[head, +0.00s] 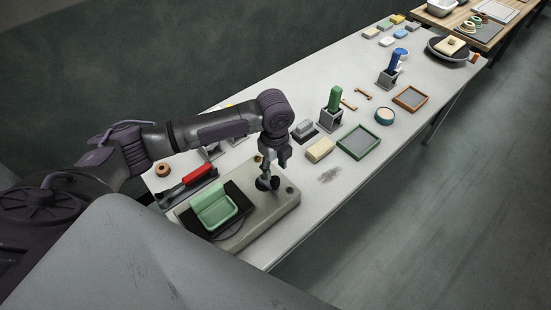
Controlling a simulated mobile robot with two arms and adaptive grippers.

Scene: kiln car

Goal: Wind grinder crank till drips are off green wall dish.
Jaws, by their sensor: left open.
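The green wall dish (215,213) rests on a dark wheel or pad on the grinder's grey base (268,217), near the front left of the table. Its tall back side faces up and left; drips are too small to make out. The dark crank knob (266,184) stands at the right part of the grinder base. My left gripper (270,167) points down right over the knob. It is open, and its fingers are close to or around the knob; I cannot tell whether they touch. My right gripper is out of view.
A red-handled tool (199,173) lies left of the grinder. Beyond it on the table (320,203) are a tan block (320,150), a green-rimmed tray (358,142) and a green-handled tool in a stand (334,100). The table strip right of the grinder is mostly clear.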

